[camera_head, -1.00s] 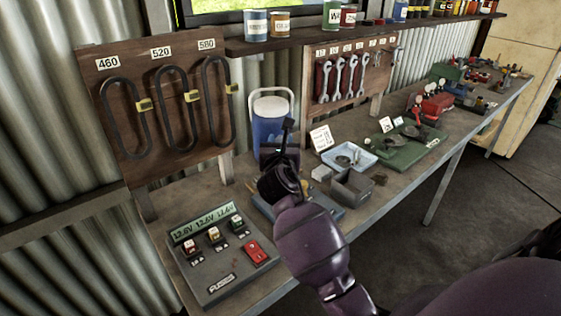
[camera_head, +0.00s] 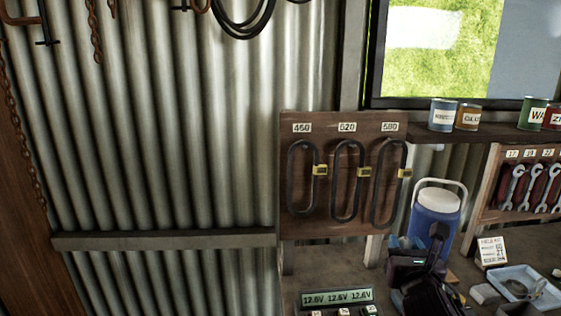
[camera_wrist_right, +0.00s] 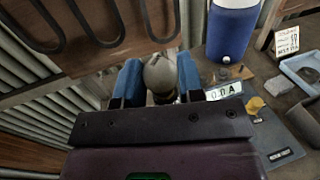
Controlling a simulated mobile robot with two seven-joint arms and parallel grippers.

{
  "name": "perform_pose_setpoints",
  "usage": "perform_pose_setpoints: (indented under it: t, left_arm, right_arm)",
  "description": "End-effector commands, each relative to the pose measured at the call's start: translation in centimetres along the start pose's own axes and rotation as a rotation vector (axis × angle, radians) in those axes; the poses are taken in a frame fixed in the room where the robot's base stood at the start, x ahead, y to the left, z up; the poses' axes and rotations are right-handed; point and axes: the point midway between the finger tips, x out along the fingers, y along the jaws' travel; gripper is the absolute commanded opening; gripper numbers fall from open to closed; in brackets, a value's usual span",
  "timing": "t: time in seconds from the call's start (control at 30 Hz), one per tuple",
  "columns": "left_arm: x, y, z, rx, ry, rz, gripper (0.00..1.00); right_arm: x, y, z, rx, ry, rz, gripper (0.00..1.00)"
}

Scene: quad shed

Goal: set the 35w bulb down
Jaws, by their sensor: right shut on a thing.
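My right gripper (camera_head: 408,246) is in front of the blue cooler, above the bench, seen from behind. In the head view I cannot make out the bulb. My left gripper is not in view.
The blue cooler (camera_head: 434,226) stands on the bench behind the gripper. A belt board (camera_head: 292,222) rises to the left, with the voltage meter (camera_head: 338,297) below it. A white card (camera_head: 491,251) and a pale blue dish (camera_head: 546,299) are to the right.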

Motion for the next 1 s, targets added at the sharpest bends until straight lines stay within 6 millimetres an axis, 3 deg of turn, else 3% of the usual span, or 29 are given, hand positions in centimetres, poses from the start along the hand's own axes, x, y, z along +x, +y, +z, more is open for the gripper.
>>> perform_pose_setpoints:
  t: [0.03,0.2,0.4,0.6,1.0]
  left_arm:
    - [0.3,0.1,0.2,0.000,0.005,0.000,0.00]
    - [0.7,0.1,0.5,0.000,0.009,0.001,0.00]
    - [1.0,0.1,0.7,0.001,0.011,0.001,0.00]
    - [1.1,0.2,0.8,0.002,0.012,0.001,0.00]
    - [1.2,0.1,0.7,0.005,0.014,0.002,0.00]
  right_arm:
    - [-1.6,1.1,-1.9,-0.004,0.006,0.050,0.12]
    - [-5.7,3.5,-6.5,0.002,0.007,0.151,0.12]
    - [-8.4,3.9,-10.3,0.003,0.004,0.178,0.11]
    - [-9.3,3.3,-11.9,0.003,0.000,0.170,0.11]
    - [-9.3,3.2,-12.0,0.000,-0.003,0.169,0.11]
